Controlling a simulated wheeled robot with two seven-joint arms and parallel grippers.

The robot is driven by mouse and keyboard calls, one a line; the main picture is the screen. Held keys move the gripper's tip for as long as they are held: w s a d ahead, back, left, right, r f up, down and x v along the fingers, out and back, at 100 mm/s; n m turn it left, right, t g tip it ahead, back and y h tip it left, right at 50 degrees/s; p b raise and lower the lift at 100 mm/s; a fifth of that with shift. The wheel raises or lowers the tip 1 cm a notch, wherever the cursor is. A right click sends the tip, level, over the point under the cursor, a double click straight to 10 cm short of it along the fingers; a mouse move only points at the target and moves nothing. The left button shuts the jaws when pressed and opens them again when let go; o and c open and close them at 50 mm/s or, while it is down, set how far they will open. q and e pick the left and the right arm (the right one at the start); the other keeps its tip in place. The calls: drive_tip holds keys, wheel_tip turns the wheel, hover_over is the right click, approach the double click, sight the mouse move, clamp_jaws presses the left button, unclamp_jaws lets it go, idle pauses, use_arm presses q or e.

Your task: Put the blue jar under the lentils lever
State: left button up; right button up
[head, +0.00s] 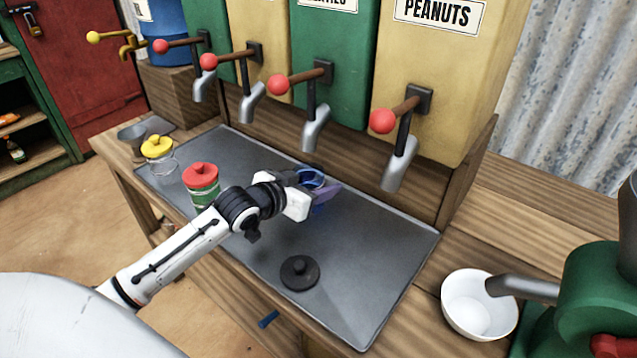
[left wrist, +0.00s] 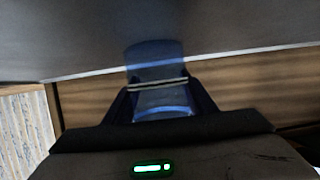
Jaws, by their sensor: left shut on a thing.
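The blue jar (head: 312,177) is see-through with an open top, and it also shows in the left wrist view (left wrist: 157,62). My left gripper (head: 314,192) is shut on it, over the metal tray (head: 350,235). The jar is in front of and below the spout of the lever (head: 316,128) under the green bin, left of the peanuts lever (head: 400,150). I cannot tell whether its base touches the tray. No lentils label is readable; the green bin's label (head: 328,4) is cut off at the top. My right gripper is not in view.
A black lid (head: 299,273) lies on the tray's front part. A red-lidded jar (head: 201,184) and a yellow-lidded jar (head: 158,153) stand at the left. A white bowl (head: 480,305) is at the right by a green machine (head: 590,290). The tray's right part is clear.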

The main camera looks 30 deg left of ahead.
use_arm(q)
drive_tip(key=o, duration=1.2)
drive_tip(key=shift+f, duration=0.1)
drive_tip(key=shift+c, duration=0.2)
drive_tip(key=shift+s+r, duration=0.25)
drive_tip(key=p+v, duration=0.1)
drive_tip(key=v, duration=1)
drive_tip(key=shift+s, duration=0.25)
